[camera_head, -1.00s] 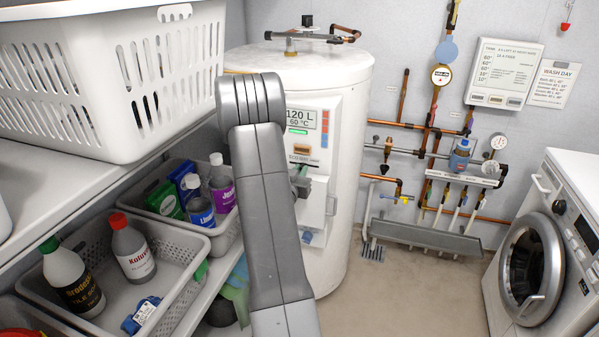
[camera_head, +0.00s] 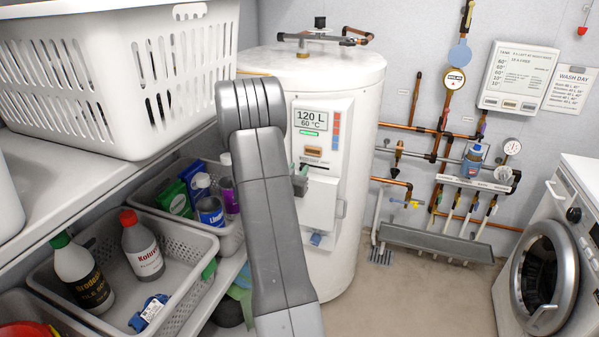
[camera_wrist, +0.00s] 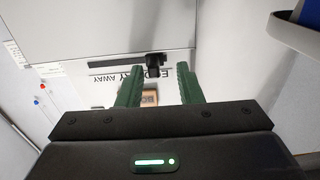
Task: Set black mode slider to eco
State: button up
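The black mode slider (camera_wrist: 154,60) shows in the wrist view as a small dark knob at the right end of a dark slot. A printed label beside it is partly legible, with the word AWAY. My gripper (camera_wrist: 158,70) is open; its two green fingers appear on either side of the knob in the picture. I cannot tell whether they touch it. In the head view my gripper (camera_head: 300,185) is at the front of the white boiler (camera_head: 345,90), mostly hidden behind my arm. The slider cannot be made out there.
The boiler panel has a display (camera_head: 311,120) and a brown button (camera_head: 313,152). A white laundry basket (camera_head: 120,100) and a grey crate (camera_head: 185,265) of bottles are on the left. Copper pipes (camera_head: 415,130) and a washing machine (camera_head: 550,270) are on the right. The floor between is clear.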

jog(key=b+v, duration=0.1)
jog(key=v, duration=1.3)
jog(key=shift+w, duration=0.1)
jog(key=p+x, duration=0.1)
jog(key=x, duration=1.2)
jog(key=shift+w+d, duration=0.4)
jog(key=shift+d, duration=0.05)
jog(key=shift+s+d, duration=0.25)
jog(key=shift+d, duration=0.3)
